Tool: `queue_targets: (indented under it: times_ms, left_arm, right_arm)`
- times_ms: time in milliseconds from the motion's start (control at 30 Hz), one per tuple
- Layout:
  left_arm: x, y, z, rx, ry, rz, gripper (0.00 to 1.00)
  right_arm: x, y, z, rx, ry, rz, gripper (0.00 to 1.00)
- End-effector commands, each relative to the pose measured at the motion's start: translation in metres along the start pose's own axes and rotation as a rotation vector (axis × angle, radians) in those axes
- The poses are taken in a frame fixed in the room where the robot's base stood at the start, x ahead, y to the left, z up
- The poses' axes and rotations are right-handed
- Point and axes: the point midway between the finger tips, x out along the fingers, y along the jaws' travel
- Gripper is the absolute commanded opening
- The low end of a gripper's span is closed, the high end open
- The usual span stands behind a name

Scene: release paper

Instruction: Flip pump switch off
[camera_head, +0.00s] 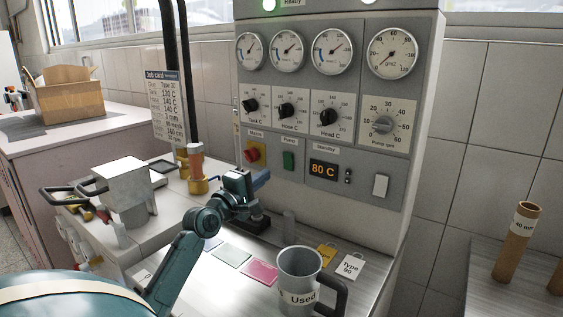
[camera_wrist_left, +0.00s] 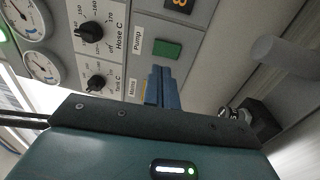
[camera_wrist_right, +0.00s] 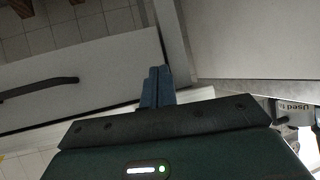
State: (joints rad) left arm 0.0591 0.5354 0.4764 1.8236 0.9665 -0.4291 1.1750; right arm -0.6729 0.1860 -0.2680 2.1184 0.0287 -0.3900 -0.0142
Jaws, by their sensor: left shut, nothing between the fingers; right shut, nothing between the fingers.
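The pump switch (camera_head: 289,161) is a green rocker under the label "Pump" on the grey control panel (camera_head: 222,120). In the left wrist view the green pump switch (camera_wrist_left: 167,49) sits just beyond my left fingertips, apart from them as far as I can tell. My left gripper (camera_head: 262,177) is shut and empty, in front of the panel below and left of the switch; its blue fingers (camera_wrist_left: 160,85) point at the panel. My right gripper (camera_wrist_right: 157,85) is shut and empty, away from the panel and outside the head view. Whether the switch is on or off is unclear.
A red mains switch (camera_head: 252,153) on a yellow plate is left of the pump switch. The display (camera_head: 323,170) reads 80 C. A grey "Used" jug (camera_head: 299,270) and coloured cards (camera_head: 260,272) are on the worktop below. A hopper-like metal part (camera_head: 125,187) stands left.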

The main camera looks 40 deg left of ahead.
Motion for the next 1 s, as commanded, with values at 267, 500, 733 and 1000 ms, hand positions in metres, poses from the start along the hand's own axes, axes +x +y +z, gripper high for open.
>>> queue_targets:
  times_ms: [267,500,733,1000]
  left_arm:
    - [0.059,0.002,-0.001,0.000,0.001,0.001,0.00]
    - [0.084,0.000,0.000,0.001,0.001,0.000,0.00]
    - [0.088,0.000,0.000,0.001,0.001,0.001,0.00]
    - [0.091,0.002,0.000,0.000,0.001,0.001,0.00]
  right_arm:
    - [0.000,0.005,0.000,0.007,-0.012,0.014,0.00]
    - [0.000,0.004,-0.001,0.012,-0.011,0.016,0.00]
    - [0.000,0.004,-0.001,0.011,-0.011,0.016,0.00]
    - [-0.001,0.004,-0.002,0.008,-0.012,0.013,0.00]
